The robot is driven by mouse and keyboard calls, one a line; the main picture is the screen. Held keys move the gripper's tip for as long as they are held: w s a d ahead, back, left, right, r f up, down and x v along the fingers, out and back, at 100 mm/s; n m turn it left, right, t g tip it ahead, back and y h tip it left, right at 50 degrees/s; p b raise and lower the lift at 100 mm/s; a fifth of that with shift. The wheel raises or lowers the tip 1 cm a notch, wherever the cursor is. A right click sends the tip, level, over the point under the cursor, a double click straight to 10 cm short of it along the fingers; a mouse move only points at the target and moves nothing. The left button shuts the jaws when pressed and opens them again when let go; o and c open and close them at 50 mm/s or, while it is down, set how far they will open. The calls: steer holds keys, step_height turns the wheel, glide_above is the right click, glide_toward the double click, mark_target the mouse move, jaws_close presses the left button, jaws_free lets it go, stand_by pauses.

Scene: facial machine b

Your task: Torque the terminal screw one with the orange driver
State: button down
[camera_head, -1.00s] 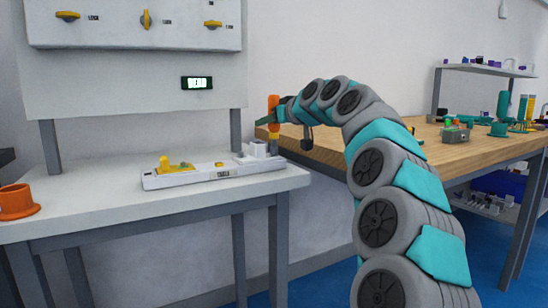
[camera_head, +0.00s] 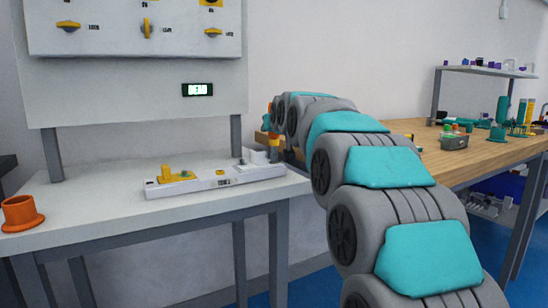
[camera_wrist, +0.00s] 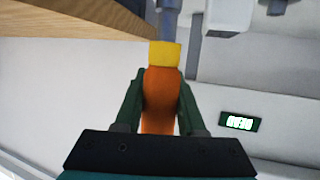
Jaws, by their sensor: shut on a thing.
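My gripper (camera_wrist: 160,108) is shut on the orange driver (camera_wrist: 158,88), its two green fingers on either side of the handle. The driver has a yellow collar (camera_wrist: 164,54) and a grey shaft (camera_wrist: 168,24) that runs to the top edge of the wrist view. In the head view the driver's lower part (camera_head: 274,143) shows just past my arm, at the right end of the white terminal strip (camera_head: 220,181), by its white block. Terminal screw one cannot be made out, and I cannot tell whether the tip touches it.
The strip lies on a white table (camera_head: 100,222) and carries a yellow part (camera_head: 176,174). An orange cup-like holder (camera_head: 22,214) stands at the table's left. A wall panel with yellow knobs and a lit display (camera_head: 198,89) is behind. A wooden bench (camera_head: 400,150) stands right.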

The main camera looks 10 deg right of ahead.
stand_by(0.3)
steer(key=shift+d+r+m+h+p, duration=0.1)
steer(key=shift+d+m+h+p, duration=0.1)
steer(key=shift+m+h, duration=0.35)
steer(key=shift+d+m+h+p, duration=0.15)
steer(key=shift+m+h, duration=0.2)
steer(key=shift+h, duration=0.3)
steer(key=shift+d+m+g+h, duration=0.1)
steer(key=shift+m+g+h, duration=0.3)
steer(key=shift+m+h, duration=1.05)
steer(key=shift+r+p, duration=1.35)
steer(key=shift+r, duration=1.05)
steer(key=shift+s, duration=0.1)
